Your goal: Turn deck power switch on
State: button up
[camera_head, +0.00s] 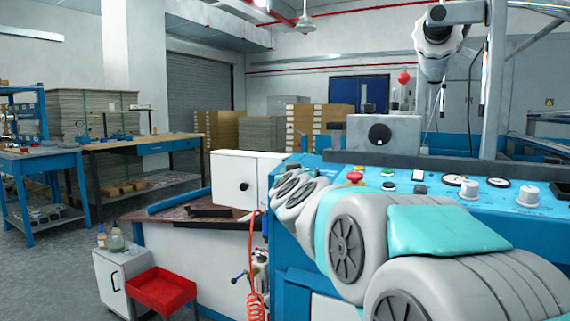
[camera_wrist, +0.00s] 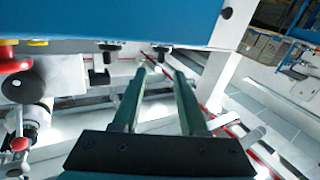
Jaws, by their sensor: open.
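The blue control deck (camera_head: 325,169) is at the right in the head view. On it, a small pale switch in a dark frame (camera_head: 419,176) looks like a power switch, but I read no label. My arm reaches across in front of the deck, and my gripper's fingers are not clearly visible there. In the wrist view my gripper (camera_wrist: 160,75) is open, with nothing between its two dark green fingers. A blue panel (camera_wrist: 130,18) fills the top of that view, beyond the fingertips. The pale switch cannot be made out there.
A red mushroom button (camera_head: 355,175), a green button (camera_head: 388,186), white knobs (camera_head: 468,188) and dials share the deck. A grey box with a black knob (camera_head: 380,134) stands behind. A red tray (camera_head: 160,290) and coiled red hose (camera_head: 256,305) are lower left. Floor is free further left.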

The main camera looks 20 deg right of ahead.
jog(key=shift+x, duration=3.55)
grip_shut()
